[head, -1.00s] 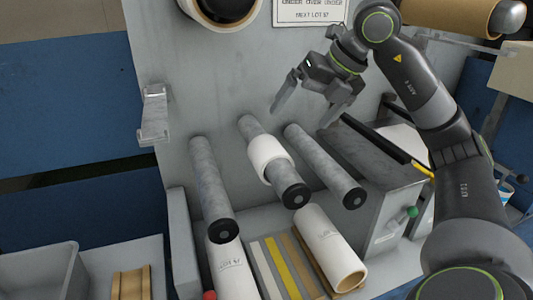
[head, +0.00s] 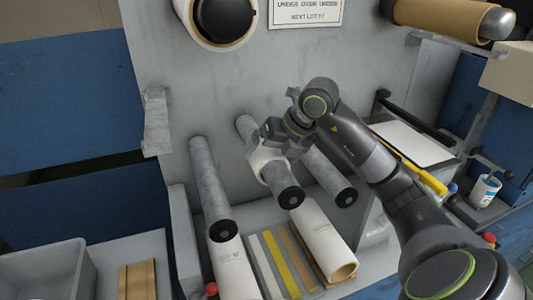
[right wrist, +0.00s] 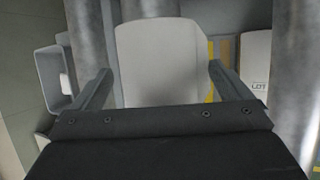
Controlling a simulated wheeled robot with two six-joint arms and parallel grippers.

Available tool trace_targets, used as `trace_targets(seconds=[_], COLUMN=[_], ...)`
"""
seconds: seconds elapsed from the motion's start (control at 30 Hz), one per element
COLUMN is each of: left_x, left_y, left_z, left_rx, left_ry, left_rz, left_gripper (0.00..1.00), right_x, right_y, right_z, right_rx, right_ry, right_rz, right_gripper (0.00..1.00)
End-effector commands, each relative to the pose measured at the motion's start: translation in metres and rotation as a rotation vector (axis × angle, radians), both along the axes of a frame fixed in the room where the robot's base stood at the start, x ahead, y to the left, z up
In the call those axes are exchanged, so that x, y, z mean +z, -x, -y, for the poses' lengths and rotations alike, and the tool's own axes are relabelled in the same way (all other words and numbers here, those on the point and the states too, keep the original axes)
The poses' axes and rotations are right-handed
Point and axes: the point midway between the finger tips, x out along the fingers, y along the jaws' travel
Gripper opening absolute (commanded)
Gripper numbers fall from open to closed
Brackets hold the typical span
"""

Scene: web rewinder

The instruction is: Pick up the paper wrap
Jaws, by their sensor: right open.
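The white paper wrap (head: 258,158) sits around the middle one of three grey rollers (head: 283,182), partly hidden by my right gripper in the head view. In the right wrist view the paper wrap (right wrist: 162,62) lies between the two fingers of my right gripper (right wrist: 160,85). The fingers are open, one on each side of the wrap, with a narrow gap showing at each side. My right gripper (head: 270,150) is above the wrap in the head view, its fingertips mostly hidden. My left gripper is not in view.
Grey rollers stand close on the left (head: 208,185) and right (head: 325,172) of the middle one. Below are white rolls (head: 325,235) and coloured strips (head: 275,262) in a tray. A grey bin (head: 45,270) is at lower left. A cup (head: 484,191) stands at right.

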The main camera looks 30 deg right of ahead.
Motion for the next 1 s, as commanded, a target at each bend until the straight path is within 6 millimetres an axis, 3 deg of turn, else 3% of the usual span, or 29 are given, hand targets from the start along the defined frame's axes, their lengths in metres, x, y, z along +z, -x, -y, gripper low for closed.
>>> trace_targets(seconds=[0.2,0.43,0.8,1.0], left_x=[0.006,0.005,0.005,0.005], left_y=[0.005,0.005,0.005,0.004], left_z=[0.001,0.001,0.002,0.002], left_rx=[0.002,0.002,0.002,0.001], left_ry=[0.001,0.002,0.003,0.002], left_rz=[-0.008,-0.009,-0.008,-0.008], left_gripper=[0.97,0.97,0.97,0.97], right_x=[-0.013,-0.015,-0.014,-0.014], right_y=[-0.007,-0.008,-0.008,-0.008], right_z=[-0.005,-0.005,-0.004,-0.005], right_rx=[0.002,0.000,0.000,0.001], right_ry=[-0.001,0.001,0.001,0.001], right_rz=[0.000,0.001,0.001,0.001], right_gripper=[0.98,0.98,0.51,0.48])
